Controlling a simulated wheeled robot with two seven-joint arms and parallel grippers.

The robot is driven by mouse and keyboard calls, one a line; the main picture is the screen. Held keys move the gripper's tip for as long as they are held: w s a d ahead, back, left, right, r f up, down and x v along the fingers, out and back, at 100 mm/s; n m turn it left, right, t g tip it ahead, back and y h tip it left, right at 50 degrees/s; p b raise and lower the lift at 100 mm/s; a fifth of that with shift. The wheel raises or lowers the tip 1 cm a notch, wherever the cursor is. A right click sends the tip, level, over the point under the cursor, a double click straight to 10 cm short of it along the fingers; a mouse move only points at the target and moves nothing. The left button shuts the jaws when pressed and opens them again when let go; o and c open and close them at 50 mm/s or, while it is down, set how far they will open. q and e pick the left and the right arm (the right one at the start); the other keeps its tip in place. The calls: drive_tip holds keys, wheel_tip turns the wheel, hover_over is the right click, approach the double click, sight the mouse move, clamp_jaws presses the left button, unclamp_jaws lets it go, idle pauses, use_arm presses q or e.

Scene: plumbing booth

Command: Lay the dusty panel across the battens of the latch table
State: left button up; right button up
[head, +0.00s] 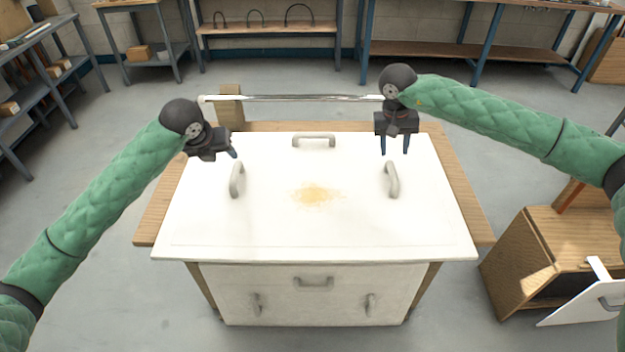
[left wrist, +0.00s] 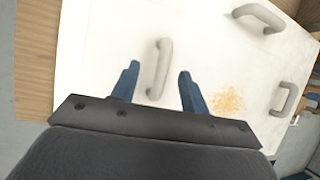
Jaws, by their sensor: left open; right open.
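The white dusty panel (head: 260,228), with a yellow dust patch at its middle, lies flat over the wooden latch table (head: 470,215). It has grey handles at left (head: 237,180), right (head: 392,180) and back (head: 314,141). The battens are not visible. My left gripper (head: 233,153) is open above the panel near the left handle. In the left wrist view that handle (left wrist: 160,70) appears between its fingertips (left wrist: 157,72), with no visible grip. My right gripper (head: 395,153) is open, pointing down above the panel just behind the right handle.
A second white panel (head: 330,300) with three handles stands at the table's front. A shiny bar (head: 300,98) runs along the back, by a wooden block (head: 230,103). A wooden cabinet (head: 520,265) and another white panel (head: 585,305) stand at right. Floor is clear at left.

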sight(233, 173)
use_arm(q)
drive_tip(key=s, duration=0.1)
drive_tip(key=s+f, duration=0.1)
drive_tip(key=shift+s+d+g, duration=0.3)
drive_tip(key=shift+d+g, duration=0.1)
use_arm(e)
drive_tip(key=shift+s+a+r+n+h, duration=0.1)
drive_tip(key=shift+s+a+n+h, duration=0.25)
drive_tip(key=shift+s+a, duration=0.3)
use_arm(q)
drive_tip(key=shift+x, duration=3.8)
use_arm(e)
drive_tip(key=shift+x, duration=3.8)
use_arm(q)
clamp_jaws()
use_arm(e)
clamp_jaws()
use_arm(q)
drive_tip(key=shift+w, duration=0.1)
